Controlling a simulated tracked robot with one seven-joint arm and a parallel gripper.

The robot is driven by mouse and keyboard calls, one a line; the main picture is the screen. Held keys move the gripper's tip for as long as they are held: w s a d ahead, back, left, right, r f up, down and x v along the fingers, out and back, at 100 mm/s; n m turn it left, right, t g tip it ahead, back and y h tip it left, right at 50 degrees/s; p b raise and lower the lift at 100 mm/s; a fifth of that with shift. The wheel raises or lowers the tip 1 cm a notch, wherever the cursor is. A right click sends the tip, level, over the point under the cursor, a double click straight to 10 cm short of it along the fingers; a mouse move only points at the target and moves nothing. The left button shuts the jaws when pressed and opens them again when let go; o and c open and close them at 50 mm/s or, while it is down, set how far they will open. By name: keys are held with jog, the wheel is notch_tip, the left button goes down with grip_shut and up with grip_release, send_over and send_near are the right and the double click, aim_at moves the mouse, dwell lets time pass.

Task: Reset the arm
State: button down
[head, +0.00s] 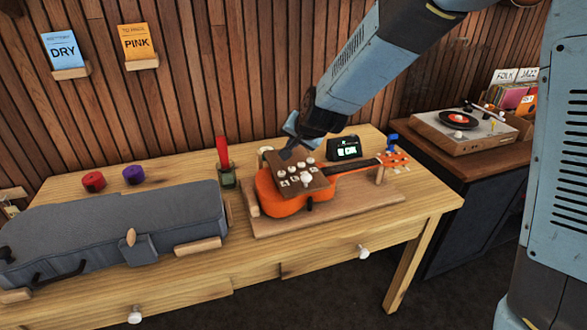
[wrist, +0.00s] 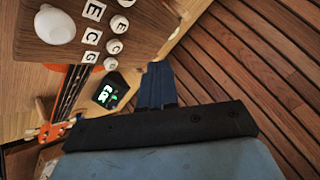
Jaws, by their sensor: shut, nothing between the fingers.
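My arm reaches down from the upper right in the head view, and my gripper (head: 287,150) hangs over the back of the table, just behind a wooden board with white knobs and letter labels (head: 303,178). In the wrist view my gripper's blue fingers (wrist: 156,85) are together with nothing between them. The lettered board (wrist: 100,25) fills the upper left of that view. An orange ukulele (head: 335,182) lies under the board on a wooden stand. I cannot tell whether the fingers touch the board.
A small tuner with a green display (head: 344,147) stands behind the ukulele. A red stick in a green holder (head: 223,160), red and purple rolls (head: 94,181) and a grey case (head: 110,230) are left. A record player (head: 463,125) stands right. A slatted wall (head: 220,70) is behind.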

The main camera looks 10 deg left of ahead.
dwell(0.3)
jog(key=s+d+r+h, duration=0.15)
jog(key=d+r, duration=0.25)
jog(key=d, duration=0.4)
jog(key=s+d+r+n, duration=0.1)
jog(key=s+d+r, duration=0.25)
jog(key=d, duration=0.35)
jog(key=s+d+r, duration=0.2)
jog(key=d+r, duration=0.2)
jog(key=d, duration=0.4)
jog(key=s+d+r+g+h, duration=0.1)
jog(key=s+d+h, duration=0.1)
jog(key=s+d, duration=0.6)
jog(key=s+d+r+h, duration=0.1)
jog(key=s+d+h, duration=0.1)
jog(key=s+d, duration=0.6)
jog(key=shift+s+d+r+n+g, duration=0.3)
jog(key=shift+s+g, duration=0.1)
jog(key=shift+s, duration=0.7)
